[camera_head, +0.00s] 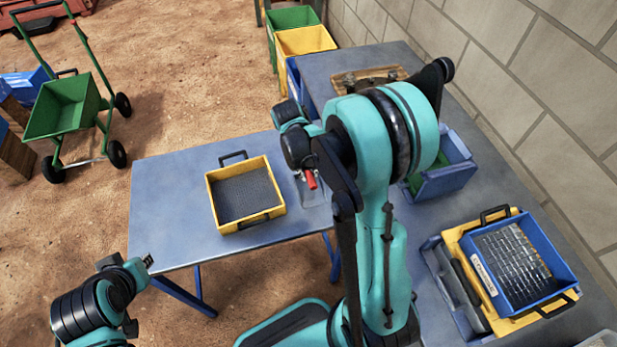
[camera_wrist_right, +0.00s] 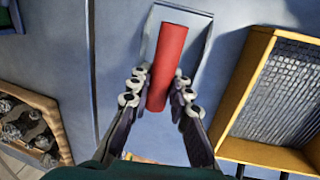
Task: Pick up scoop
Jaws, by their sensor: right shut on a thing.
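The scoop has a red handle and a grey metal pan. In the head view its red handle (camera_head: 310,179) shows beside the yellow sieve, and part of its pan (camera_head: 312,196) lies at the table. In the right wrist view the red handle (camera_wrist_right: 168,62) stands between my fingers, with the grey pan (camera_wrist_right: 200,28) behind it. My right gripper (camera_wrist_right: 160,92) is shut on the handle. In the head view the right gripper (camera_head: 308,168) is partly hidden by my arm. My left gripper (camera_head: 148,262) is at the lower left, away from the scoop; its jaws are too small to read.
A yellow sieve (camera_head: 214,200) stands on the blue table (camera_head: 160,225), left of the scoop. A wooden tray (camera_head: 395,72) lies at the back. A blue bin (camera_head: 463,160) and a blue crate on a yellow one (camera_head: 560,262) stand right. The table's left part is clear.

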